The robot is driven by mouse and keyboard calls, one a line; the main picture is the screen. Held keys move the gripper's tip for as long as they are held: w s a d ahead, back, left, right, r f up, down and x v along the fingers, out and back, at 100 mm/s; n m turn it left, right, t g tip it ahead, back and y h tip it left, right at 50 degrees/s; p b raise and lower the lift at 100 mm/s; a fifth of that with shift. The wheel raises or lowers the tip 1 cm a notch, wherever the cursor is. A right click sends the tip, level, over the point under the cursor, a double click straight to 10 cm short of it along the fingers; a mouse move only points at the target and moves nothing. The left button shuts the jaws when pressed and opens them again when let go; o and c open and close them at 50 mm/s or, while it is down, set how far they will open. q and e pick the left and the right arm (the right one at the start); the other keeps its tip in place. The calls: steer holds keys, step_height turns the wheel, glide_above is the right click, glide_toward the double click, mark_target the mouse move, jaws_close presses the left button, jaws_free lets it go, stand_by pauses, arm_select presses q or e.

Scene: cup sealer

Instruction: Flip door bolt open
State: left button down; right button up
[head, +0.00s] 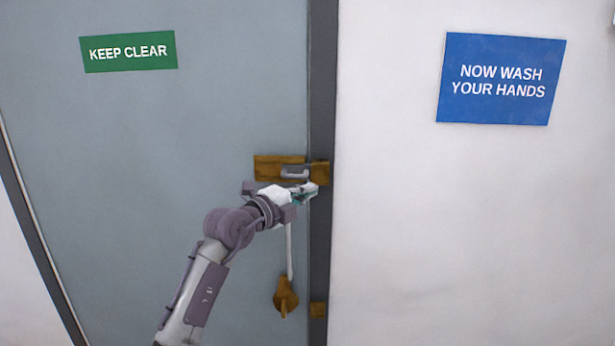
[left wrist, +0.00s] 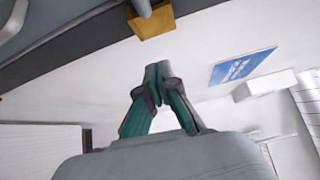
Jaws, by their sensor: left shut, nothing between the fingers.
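A brass bolt plate (head: 278,163) is fixed on the grey-blue door near its right edge, with a grey bolt bar and handle (head: 295,174) on it. A brass keeper (head: 320,172) sits on the dark frame beside it. Below, a pale rod (head: 290,250) stands nearly upright from a brass mount (head: 286,298); my gripper hides its upper end. My left gripper (head: 310,188) is shut and empty just below the bolt handle; contact cannot be told. In the left wrist view its teal fingers (left wrist: 158,75) meet below a brass piece (left wrist: 154,24). My right gripper is not in view.
The door (head: 130,170) carries a green "KEEP CLEAR" sign (head: 128,52). A small brass block (head: 318,310) is on the dark door frame (head: 321,100). The white wall at right has a blue sign (head: 501,79) and is otherwise largely clear.

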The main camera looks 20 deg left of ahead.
arm_select(q)
steer(key=p+x, duration=0.1)
steer(key=x, duration=0.4)
steer(key=shift+w+d+r+p, duration=0.15)
steer(key=shift+w+d+p, duration=0.05)
steer(key=shift+w+p, duration=0.1)
steer(key=a, duration=0.1)
steer(key=a+p, duration=0.1)
steer(key=shift+w+a, duration=0.25)
steer(key=shift+a, duration=0.15)
steer(key=shift+s+a, duration=0.1)
steer(key=shift+a, duration=0.55)
steer(key=shift+d, duration=0.15)
